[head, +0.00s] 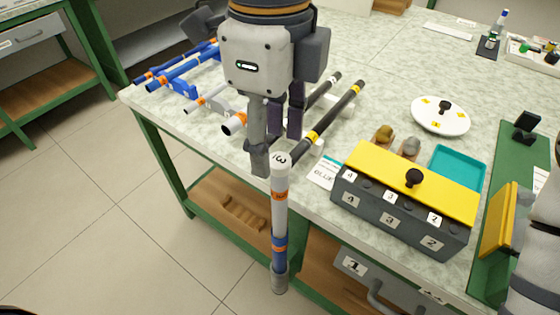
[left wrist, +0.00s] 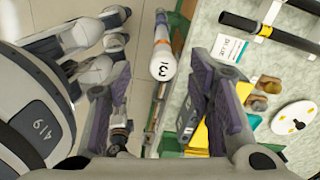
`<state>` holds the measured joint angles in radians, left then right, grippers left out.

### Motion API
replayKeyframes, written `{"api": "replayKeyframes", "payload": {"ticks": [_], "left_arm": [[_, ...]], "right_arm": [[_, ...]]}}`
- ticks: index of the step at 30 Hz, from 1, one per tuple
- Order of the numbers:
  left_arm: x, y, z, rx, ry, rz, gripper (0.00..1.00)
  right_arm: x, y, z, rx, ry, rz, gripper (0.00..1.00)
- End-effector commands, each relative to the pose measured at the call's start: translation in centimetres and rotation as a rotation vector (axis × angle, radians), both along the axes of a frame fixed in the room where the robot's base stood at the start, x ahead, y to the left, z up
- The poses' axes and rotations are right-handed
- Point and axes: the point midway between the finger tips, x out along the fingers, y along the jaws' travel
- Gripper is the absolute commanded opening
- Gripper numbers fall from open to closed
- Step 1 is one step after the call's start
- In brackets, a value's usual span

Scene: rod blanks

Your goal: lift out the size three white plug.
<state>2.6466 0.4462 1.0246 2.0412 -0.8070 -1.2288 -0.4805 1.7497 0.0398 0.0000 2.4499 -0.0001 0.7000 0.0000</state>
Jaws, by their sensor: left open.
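The white plug marked 3 (head: 281,161) forms the top end of an upright tube (head: 280,210) with orange and blue bands. The tube stands in front of the table's near edge. In the left wrist view the plug's round face (left wrist: 162,68) shows between my purple-padded fingers. My left gripper (head: 276,147) is open and empty. Its fingertips are close to the plug; one finger shows left of it in the head view. Whether they touch it is unclear. What supports the tube is unclear. My right gripper cannot be made out.
A dark box (head: 385,218) with a yellow lid and numbered labels stands right of the tube. Behind my left gripper lie black rods (head: 335,118) and blue rods (head: 183,72). A teal tray (head: 457,168) and a white round lid (head: 440,118) lie farther right.

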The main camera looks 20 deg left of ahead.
Motion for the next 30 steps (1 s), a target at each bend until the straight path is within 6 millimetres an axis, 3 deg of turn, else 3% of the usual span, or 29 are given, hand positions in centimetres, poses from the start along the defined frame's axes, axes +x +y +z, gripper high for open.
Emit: {"api": "replayKeyframes", "payload": {"ticks": [6,14,19,30], "left_arm": [[0.3,-0.5,-3.8,0.001,0.004,0.0,0.48],[0.3,-0.5,-4.3,0.0,0.0,0.0,0.48],[0.3,-0.5,-4.3,0.0,0.0,0.001,0.12],[0.4,-0.5,-3.9,0.0,0.0,0.002,0.11]], "right_arm": [[0.1,0.0,0.1,0.0,-0.002,0.0,0.4],[0.1,0.0,0.1,0.0,-0.003,0.0,0.4],[0.1,0.0,0.1,0.0,-0.002,0.0,0.4],[0.0,0.0,0.0,0.0,-0.002,0.0,0.4]]}}
